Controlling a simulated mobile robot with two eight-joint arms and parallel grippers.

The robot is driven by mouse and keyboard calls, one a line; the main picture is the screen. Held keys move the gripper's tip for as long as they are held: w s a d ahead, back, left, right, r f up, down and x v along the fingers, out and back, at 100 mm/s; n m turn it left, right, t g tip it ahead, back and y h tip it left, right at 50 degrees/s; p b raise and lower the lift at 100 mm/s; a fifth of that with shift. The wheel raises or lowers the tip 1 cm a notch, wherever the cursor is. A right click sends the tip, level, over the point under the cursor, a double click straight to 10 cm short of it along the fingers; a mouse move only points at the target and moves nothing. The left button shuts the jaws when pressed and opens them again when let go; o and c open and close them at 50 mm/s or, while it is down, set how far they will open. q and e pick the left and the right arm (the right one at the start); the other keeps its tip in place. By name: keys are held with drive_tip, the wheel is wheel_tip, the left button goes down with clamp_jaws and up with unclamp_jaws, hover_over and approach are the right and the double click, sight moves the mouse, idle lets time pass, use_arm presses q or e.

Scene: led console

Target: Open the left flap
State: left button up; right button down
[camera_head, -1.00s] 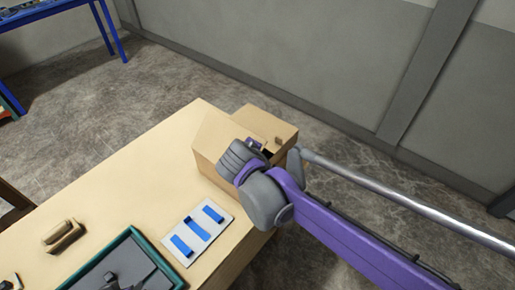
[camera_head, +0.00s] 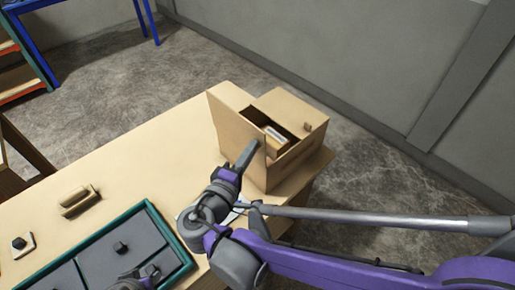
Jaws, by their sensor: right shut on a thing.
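A cardboard box (camera_head: 275,165) stands at the far right end of the table. Its left flap (camera_head: 230,122) is raised and tilted, so part of the box's inside shows. The right flap (camera_head: 290,107) lies flat over the other side. My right gripper (camera_head: 249,152) is shut on the left flap, at its near edge; its fingertips are partly hard to make out. A dark and purple part at the bottom edge looks like my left gripper (camera_head: 143,277); its fingers cannot be made out.
A green-rimmed tray (camera_head: 180,245) with dark grey panels lies at the front. My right arm covers most of a white card (camera_head: 240,211). The table's middle is clear.

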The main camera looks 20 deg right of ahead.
use_arm(q)
drive_tip(key=shift+s+a+f+b, duration=0.3)
drive_tip(key=shift+a+f, duration=0.05)
drive_tip(key=shift+f, duration=0.1)
use_arm(e)
drive_tip(key=shift+s+a+f, duration=0.65)
drive_tip(key=shift+a+f, duration=0.2)
drive_tip(key=shift+a, duration=0.1)
drive_tip(key=c, duration=1.2)
unclamp_jaws()
use_arm(q)
drive_tip(key=shift+w+d, duration=0.1)
drive_tip(key=shift+w, duration=0.05)
use_arm(e)
drive_tip(key=shift+o, duration=1.1)
drive_tip(key=shift+w+d+f, duration=0.1)
use_arm(q)
drive_tip(key=shift+d, duration=0.1)
use_arm(e)
drive_tip(key=shift+w+d, duration=0.1)
drive_tip(key=shift+d, duration=0.05)
drive_tip(key=shift+a, duration=0.25)
